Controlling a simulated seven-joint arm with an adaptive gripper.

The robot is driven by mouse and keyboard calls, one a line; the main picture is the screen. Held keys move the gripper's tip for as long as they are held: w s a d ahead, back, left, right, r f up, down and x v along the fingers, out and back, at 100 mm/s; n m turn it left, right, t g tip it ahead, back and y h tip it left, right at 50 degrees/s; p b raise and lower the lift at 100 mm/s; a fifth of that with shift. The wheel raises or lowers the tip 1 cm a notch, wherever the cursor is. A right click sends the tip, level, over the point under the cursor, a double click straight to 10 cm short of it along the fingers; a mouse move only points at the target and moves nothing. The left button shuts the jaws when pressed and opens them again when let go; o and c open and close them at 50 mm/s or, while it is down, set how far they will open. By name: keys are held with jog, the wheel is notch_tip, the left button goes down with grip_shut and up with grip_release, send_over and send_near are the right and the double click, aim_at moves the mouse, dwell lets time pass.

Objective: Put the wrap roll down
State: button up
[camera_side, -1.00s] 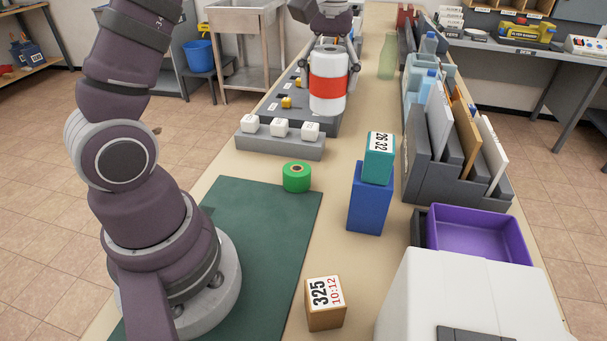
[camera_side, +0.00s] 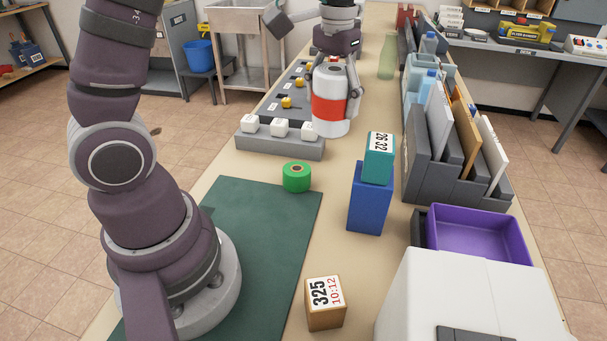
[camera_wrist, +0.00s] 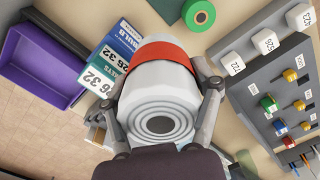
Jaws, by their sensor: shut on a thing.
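The wrap roll is a white cylinder with a red band (camera_side: 329,109), and it stands upright in the side view, just right of the grey block with white cubes. My gripper (camera_side: 332,88) comes down from above with its fingers on either side of the roll and is shut on it. The roll's bottom is at or very near the tabletop; I cannot tell whether it touches. In the wrist view the wrap roll (camera_wrist: 160,120) shows its ringed end and red band between the two fingers of my gripper (camera_wrist: 167,88).
A green tape roll (camera_side: 296,177), a blue box (camera_side: 368,203) with a teal box (camera_side: 378,160) on top, and a wooden block (camera_side: 324,312) stand nearer. A grey panel with knobs (camera_side: 272,112) is left, a file rack (camera_side: 440,181) right, a purple tray (camera_side: 470,243) lower right.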

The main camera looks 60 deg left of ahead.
jog(key=s+a+f+m, duration=0.1)
jog(key=s+f+m, duration=0.2)
jog(key=s+f, duration=0.4)
jog(key=s, duration=0.4)
jog(key=shift+s+f, duration=0.2)
jog(key=shift+f, duration=0.05)
notch_tip(320, 180, down, 8)
jog(key=shift+s+f, duration=0.1)
jog(key=shift+s, duration=0.05)
jog(key=o, duration=1)
notch_tip(320, 180, up, 12)
jog(key=shift+r, duration=0.1)
jog(key=d+r+t, duration=0.2)
jog(key=w+d+r+t, duration=0.1)
jog(key=d+r+t, duration=0.1)
jog(key=r+t, duration=0.1)
jog(key=shift+r, duration=0.1)
jog(key=shift+c, duration=0.6)
jog(key=shift+d+r+t, duration=0.1)
jog(key=shift+r+t, duration=0.05)
jog(key=shift+t, duration=0.15)
jog(key=shift+c, duration=0.6)
